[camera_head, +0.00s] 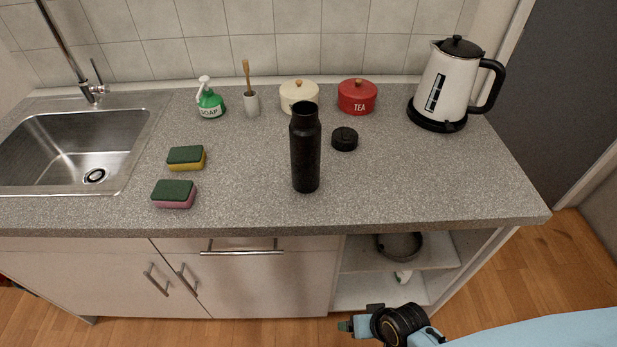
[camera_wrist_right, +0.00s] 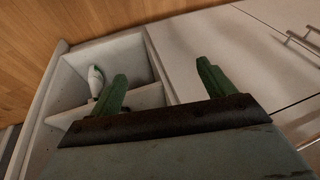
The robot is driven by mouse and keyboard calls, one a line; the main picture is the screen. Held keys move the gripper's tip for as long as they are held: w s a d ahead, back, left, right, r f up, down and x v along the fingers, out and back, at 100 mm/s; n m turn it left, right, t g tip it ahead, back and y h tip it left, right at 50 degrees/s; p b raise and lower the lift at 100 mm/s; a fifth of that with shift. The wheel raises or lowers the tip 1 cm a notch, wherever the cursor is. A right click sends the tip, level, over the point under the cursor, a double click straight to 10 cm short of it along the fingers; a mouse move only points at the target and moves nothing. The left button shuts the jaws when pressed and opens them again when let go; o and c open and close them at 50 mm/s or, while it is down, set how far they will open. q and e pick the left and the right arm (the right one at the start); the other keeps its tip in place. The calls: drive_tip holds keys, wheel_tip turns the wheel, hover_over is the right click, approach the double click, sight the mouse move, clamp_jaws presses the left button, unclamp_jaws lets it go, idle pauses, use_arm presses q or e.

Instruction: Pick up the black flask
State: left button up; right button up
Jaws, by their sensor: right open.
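The black flask (camera_head: 305,150) stands upright and uncapped on the grey speckled countertop, near its middle front. A round black lid (camera_head: 344,139) lies on the counter behind and to the right of it. My right gripper (camera_head: 345,326) is low in front of the counter, below its edge and well apart from the flask. In the right wrist view its two green fingers (camera_wrist_right: 162,85) are spread with nothing between them. The flask is not in the wrist view. My left gripper is not in view.
The counter (camera_head: 420,190) also holds two sponges (camera_head: 174,194), a soap bottle (camera_head: 210,101), a brush in a cup (camera_head: 251,102), cream and red tins (camera_head: 357,97) and a kettle (camera_head: 450,85). A sink (camera_head: 75,150) is at left. An open shelf (camera_head: 385,288) lies below.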

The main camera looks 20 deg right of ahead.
drive_tip(key=w+a+r+m+t+y+b, duration=0.1)
drive_tip(key=w+r+m, duration=0.3)
drive_tip(key=r, duration=0.5)
drive_tip(key=w+a+r+m+t+y+b, duration=0.1)
drive_tip(key=w+r+m+t+y, duration=0.3)
drive_tip(key=r+m, duration=0.3)
drive_tip(key=w+a+r+m+t+y+b, duration=0.1)
drive_tip(key=w+r+m, duration=0.4)
drive_tip(key=r, duration=0.6)
drive_tip(key=shift+w+a+r+m+t+y, duration=0.2)
drive_tip(key=shift+a+m+t+y, duration=0.3)
drive_tip(key=shift+m+t+y, duration=0.25)
drive_tip(key=m+t, duration=0.4)
drive_tip(key=m, duration=0.5)
approach(316, 162)
drive_tip(key=shift+w+a+f+g, duration=0.1)
drive_tip(key=shift+w+a+g, duration=0.15)
drive_tip(key=shift+w+a, duration=0.35)
drive_tip(key=shift+w+m, duration=0.25)
drive_tip(key=x, duration=0.7)
drive_tip(key=shift+w+r, duration=0.25)
drive_tip(key=shift+x, duration=2.75)
drive_tip(key=shift+d+r, duration=0.1)
drive_tip(key=shift+d, duration=0.05)
drive_tip(key=shift+c, duration=0.2)
